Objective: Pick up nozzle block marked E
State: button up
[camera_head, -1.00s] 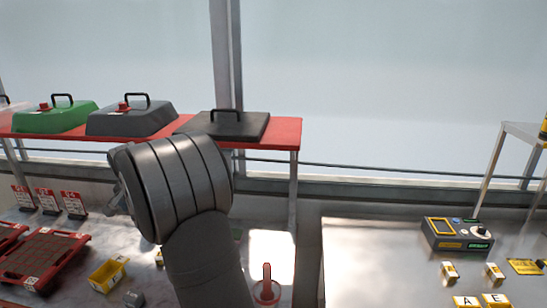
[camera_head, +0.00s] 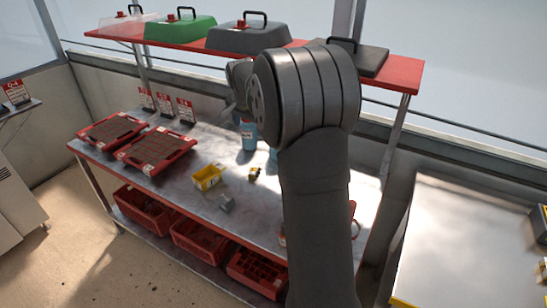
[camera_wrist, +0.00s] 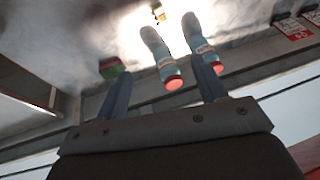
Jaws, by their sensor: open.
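No block marked E can be made out in the current views. A small yellow-and-black block (camera_head: 254,174) lies on the metal bench, with no letter readable; a small yellow piece also shows at the top of the wrist view (camera_wrist: 158,13). My gripper (camera_wrist: 161,70) is open, its two dark fingers spread with nothing seen held between them. In the head view my arm hides most of it. Two light-blue bottles with red ends, one nearer the middle (camera_wrist: 158,55) and one to the right (camera_wrist: 200,42), show beyond the fingers.
A red shelf (camera_head: 400,75) with covers runs behind. Red crates (camera_head: 145,210) sit below. The right table (camera_head: 455,235) looks largely bare where visible; a dark device is cut off at the edge.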

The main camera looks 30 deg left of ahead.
jog(key=n+t+h, duration=0.1)
jog(key=n+t, duration=0.1)
send_near(255, 170)
jog(key=x, duration=0.3)
jog(key=shift+s+a+f, duration=0.1)
jog(key=shift+a+f, duration=0.1)
jog(key=shift+f, duration=0.15)
jog(key=shift+w+x, duration=0.25)
jog(key=shift+x, duration=2.6)
jog(key=shift+d+r, duration=0.1)
jog(key=shift+r, duration=0.05)
jog(key=c, duration=1.1)
